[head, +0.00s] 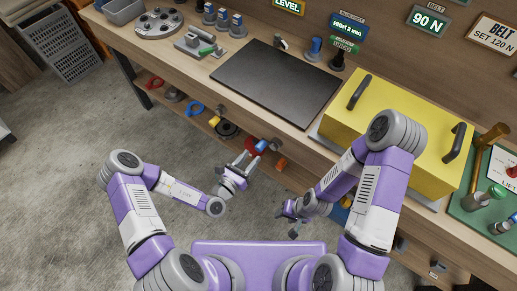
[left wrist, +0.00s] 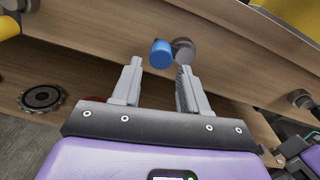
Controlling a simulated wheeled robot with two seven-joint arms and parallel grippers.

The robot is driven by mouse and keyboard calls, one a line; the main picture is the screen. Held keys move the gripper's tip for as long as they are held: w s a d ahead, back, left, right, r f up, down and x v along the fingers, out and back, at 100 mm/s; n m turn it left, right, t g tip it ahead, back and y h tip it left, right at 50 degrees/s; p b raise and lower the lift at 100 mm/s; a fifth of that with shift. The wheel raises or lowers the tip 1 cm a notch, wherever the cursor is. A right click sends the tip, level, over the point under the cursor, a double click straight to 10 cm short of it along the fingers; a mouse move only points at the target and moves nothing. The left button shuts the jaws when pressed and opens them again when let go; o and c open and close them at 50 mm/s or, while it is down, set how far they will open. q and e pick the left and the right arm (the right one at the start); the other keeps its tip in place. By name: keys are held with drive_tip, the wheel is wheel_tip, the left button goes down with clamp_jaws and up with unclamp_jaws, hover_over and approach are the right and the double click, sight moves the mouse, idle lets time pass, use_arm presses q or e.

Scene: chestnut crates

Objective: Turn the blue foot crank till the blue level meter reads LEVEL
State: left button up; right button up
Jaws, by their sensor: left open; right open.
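The blue foot crank (head: 261,145) sticks out from the front of the bench, below the worktop. It also shows in the left wrist view as a blue knob (left wrist: 161,53) beside a grey round hub (left wrist: 183,50). My left gripper (head: 247,160) is open just in front of it. In the left wrist view the knob is beyond and between the open fingertips (left wrist: 160,68), with no visible contact. The blue level meter (head: 348,25) on the back wall appears to read HIGH 2 mm. My right gripper (head: 289,220) is open and empty, low in front of the bench.
A dark plate (head: 276,82) lies on the worktop (head: 222,66), left of a large yellow box (head: 370,115) with black handles. A yellow knob (head: 214,121) and an orange one (head: 281,163) flank the blue crank. Red and blue parts lie on the lower shelf. The floor (head: 85,130) at left is clear.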

sight(258, 150)
use_arm(q)
drive_tip(key=b+x, duration=0.1)
drive_tip(key=x, duration=0.4)
drive_tip(key=shift+w+d, duration=0.25)
drive_tip(key=shift+d, duration=0.05)
drive_tip(key=c, duration=0.8)
drive_tip(key=shift+o, duration=0.2)
